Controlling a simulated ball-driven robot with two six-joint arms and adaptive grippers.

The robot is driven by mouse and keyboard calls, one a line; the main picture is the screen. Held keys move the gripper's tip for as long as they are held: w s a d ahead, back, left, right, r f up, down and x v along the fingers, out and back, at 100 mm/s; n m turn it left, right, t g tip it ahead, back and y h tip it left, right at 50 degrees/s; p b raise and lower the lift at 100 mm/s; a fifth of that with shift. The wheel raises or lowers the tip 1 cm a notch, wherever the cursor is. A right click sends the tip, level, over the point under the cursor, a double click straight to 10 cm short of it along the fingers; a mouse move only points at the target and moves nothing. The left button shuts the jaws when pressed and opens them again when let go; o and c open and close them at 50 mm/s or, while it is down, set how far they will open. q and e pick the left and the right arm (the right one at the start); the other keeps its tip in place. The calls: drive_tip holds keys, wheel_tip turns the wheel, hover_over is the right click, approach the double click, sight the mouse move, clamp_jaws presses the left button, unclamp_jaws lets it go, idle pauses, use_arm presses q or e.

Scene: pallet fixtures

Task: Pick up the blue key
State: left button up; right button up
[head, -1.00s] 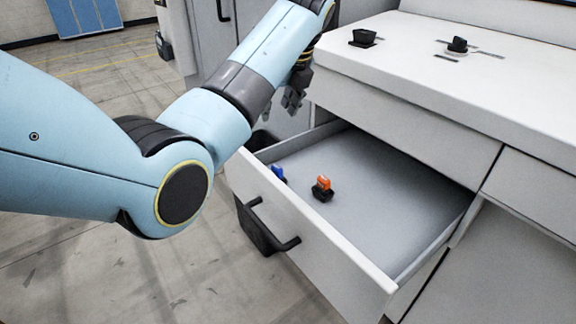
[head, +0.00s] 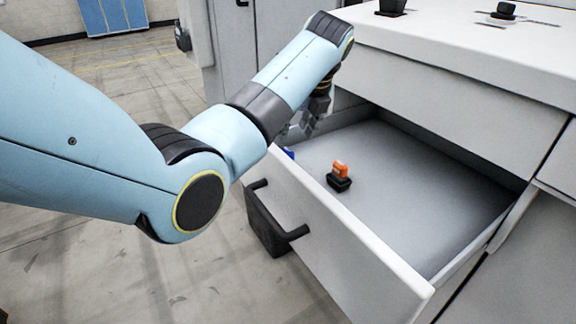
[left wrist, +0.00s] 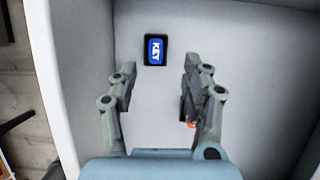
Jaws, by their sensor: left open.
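The blue key (left wrist: 155,50) lies on the drawer floor, its blue face marked KEY, in the left wrist view. It sits beyond my open left gripper (left wrist: 158,82), roughly between the lines of the two fingers and apart from them. In the head view only a bit of the blue key (head: 289,153) shows behind the drawer front, beside my arm. My left gripper (head: 308,128) is over the drawer's left part there, empty. My right gripper is not in view.
An orange key on a black base (head: 340,176) stands in the open drawer (head: 352,238); in the wrist view, part of it shows behind the right finger. The drawer's right part is bare. Black fixtures (head: 392,7) stand on the white countertop (head: 455,42) above.

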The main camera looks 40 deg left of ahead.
sight(288, 150)
use_arm(q)
drive_tip(key=x, duration=0.2)
drive_tip(key=shift+a+f, duration=0.1)
drive_tip(key=shift+f, duration=0.25)
drive_tip(key=x, duration=0.1)
drive_tip(key=b+x, duration=0.1)
drive_tip(key=x, duration=0.1)
drive_tip(key=b+x, duration=0.1)
drive_tip(key=x, duration=0.1)
drive_tip(key=shift+s, duration=0.35)
clamp_jaws()
